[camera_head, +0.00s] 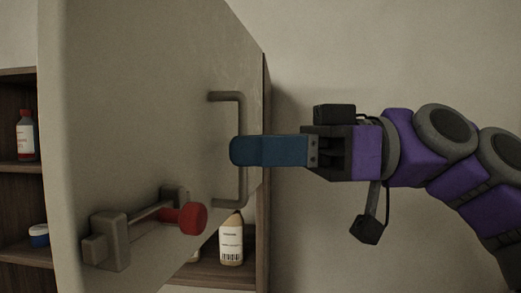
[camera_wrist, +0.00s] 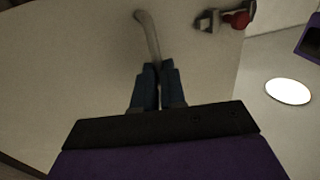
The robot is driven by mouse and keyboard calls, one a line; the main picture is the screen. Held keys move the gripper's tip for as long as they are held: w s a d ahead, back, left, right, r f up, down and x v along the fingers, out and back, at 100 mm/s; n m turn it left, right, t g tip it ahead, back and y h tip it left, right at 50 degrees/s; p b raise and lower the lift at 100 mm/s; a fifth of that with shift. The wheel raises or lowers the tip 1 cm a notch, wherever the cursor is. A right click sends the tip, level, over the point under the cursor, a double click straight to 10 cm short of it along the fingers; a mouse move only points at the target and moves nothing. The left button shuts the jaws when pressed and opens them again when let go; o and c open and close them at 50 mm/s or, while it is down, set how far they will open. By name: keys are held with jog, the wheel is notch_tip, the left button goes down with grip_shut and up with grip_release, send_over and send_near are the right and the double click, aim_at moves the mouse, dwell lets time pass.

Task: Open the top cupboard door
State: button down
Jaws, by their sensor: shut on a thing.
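The cupboard door (camera_head: 130,120) is a pale panel that stands swung open, with shelves showing on both sides of it. It carries a grey bar handle (camera_head: 243,185) near its right edge. My gripper (camera_head: 240,151) has blue fingers and is shut on the handle at about its middle. In the wrist view the fingers (camera_wrist: 155,80) close around the lower part of the handle (camera_wrist: 148,32), which runs up from them. A grey latch (camera_head: 108,240) with a red knob (camera_head: 193,218) sits low on the door.
A labelled bottle (camera_head: 231,243) stands on a shelf behind the door. Plain wall lies to the right. A bright round light (camera_wrist: 288,91) shows in the wrist view.

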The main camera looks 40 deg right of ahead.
jog(key=c, duration=1.6)
grip_release()
jog(key=shift+d+r, duration=0.1)
jog(key=o, duration=0.4)
jog(key=shift+d, duration=0.65)
jog(key=p+v, duration=0.6)
jog(key=v, duration=1.1)
jog(key=shift+d+f, duration=0.2)
jog(key=shift+d, duration=0.1)
jog(key=shift+s, duration=0.1)
